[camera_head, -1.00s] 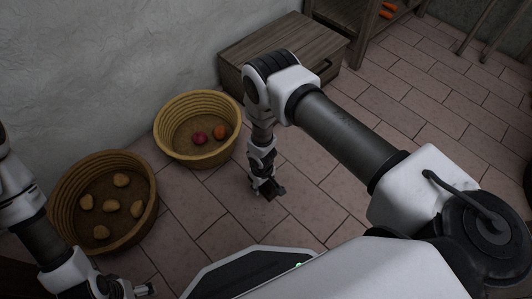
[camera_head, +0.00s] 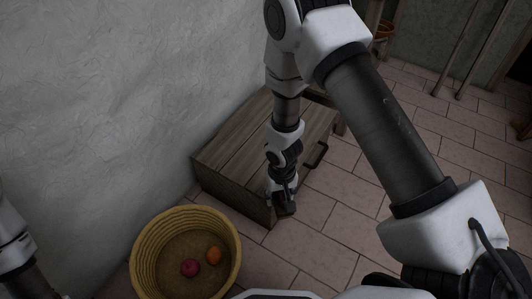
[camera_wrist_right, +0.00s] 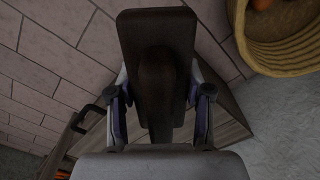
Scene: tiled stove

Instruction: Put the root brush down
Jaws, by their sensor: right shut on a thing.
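The root brush (camera_wrist_right: 157,30) is a dark brown block with a rounded handle, seen close up in the right wrist view. My right gripper (camera_wrist_right: 158,98) is shut on it, with one finger on each side of the handle. In the head view my right gripper (camera_head: 284,203) points down beside the front of the wooden chest, and the dark brush shows only small at its tip. I cannot tell how high above the floor it is. My left gripper is out of the head view; only part of my left arm shows at the left edge.
The low wooden chest (camera_head: 228,150) with a dark handle stands against the plaster wall. A yellow basket (camera_head: 147,262) holding a red and an orange vegetable stands in front of it. Tiled floor (camera_head: 318,245) is free to the right. Wooden legs stand at the back.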

